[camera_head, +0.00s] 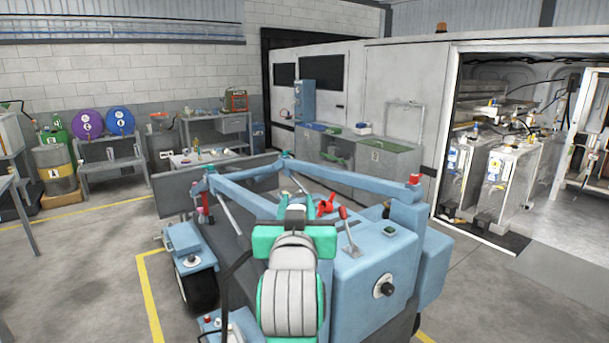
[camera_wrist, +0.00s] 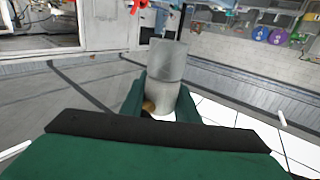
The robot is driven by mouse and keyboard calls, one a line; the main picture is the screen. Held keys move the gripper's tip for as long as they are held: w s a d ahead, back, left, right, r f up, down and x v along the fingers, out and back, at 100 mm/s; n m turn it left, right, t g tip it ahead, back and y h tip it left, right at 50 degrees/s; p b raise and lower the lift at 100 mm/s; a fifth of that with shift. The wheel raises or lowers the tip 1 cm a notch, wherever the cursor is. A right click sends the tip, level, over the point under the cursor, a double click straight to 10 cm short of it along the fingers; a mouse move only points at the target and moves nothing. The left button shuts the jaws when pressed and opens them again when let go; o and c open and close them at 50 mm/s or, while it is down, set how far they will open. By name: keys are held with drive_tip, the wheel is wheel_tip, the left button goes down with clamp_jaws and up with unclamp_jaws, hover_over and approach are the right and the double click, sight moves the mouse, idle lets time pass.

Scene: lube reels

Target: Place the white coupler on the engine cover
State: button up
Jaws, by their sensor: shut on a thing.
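A pale grey-white cylinder, which looks like the white coupler (camera_wrist: 165,62), stands out from between the green fingers of my gripper (camera_wrist: 160,104) in the wrist view. A small brass-coloured part shows at its near end. My gripper is shut on it. In the head view my arm's teal and grey wrist is in the middle foreground, and it hides the fingers and the coupler. The blue engine cover (camera_head: 370,262) of the loader lies just right of and beyond my wrist. I cannot tell the coupler's height over it.
Red levers (camera_head: 328,208) and blue lift arms (camera_head: 345,172) rise from the loader close beyond my wrist. A black knob (camera_head: 384,285) is on its near face. Hose reels (camera_head: 104,122) and a workbench (camera_head: 217,132) stand at the back left. Open floor lies left.

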drive_tip(key=w+d+f, duration=0.1)
drive_tip(key=w+f, duration=0.2)
drive_tip(key=f, duration=0.9)
drive_tip(key=w+f, duration=0.3)
drive_tip(key=f, duration=1)
drive_tip(key=w+d+f, duration=0.1)
drive_tip(key=w+f, duration=0.2)
drive_tip(key=f, duration=0.9)
drive_tip(key=s+f, duration=0.4)
drive_tip(key=f, duration=0.6)
drive_tip(key=s+f, duration=0.5)
drive_tip(key=f, duration=0.4)
drive_tip(key=s+f, duration=1.4)
drive_tip(key=shift+s+f, duration=0.3)
drive_tip(key=shift+s, duration=0.05)
